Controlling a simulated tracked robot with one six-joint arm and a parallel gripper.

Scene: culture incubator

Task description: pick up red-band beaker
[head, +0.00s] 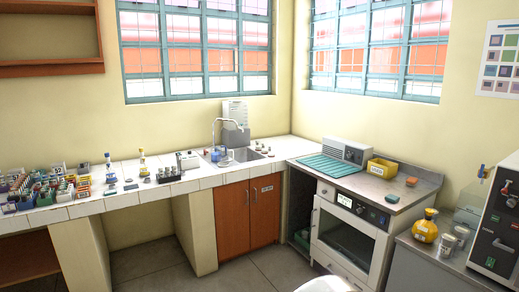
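I cannot make out a red band on any beaker from here. Two small grey, beaker-like vessels, one nearer (447,244) and one behind it (461,233), stand upright on the grey cabinet top (430,258) at the right. They are too small for me to read any band colour. My gripper is not in view.
A yellow round flask (425,226) stands left of the vessels. The tiled left counter is crowded; the floor (225,275) looks clear.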

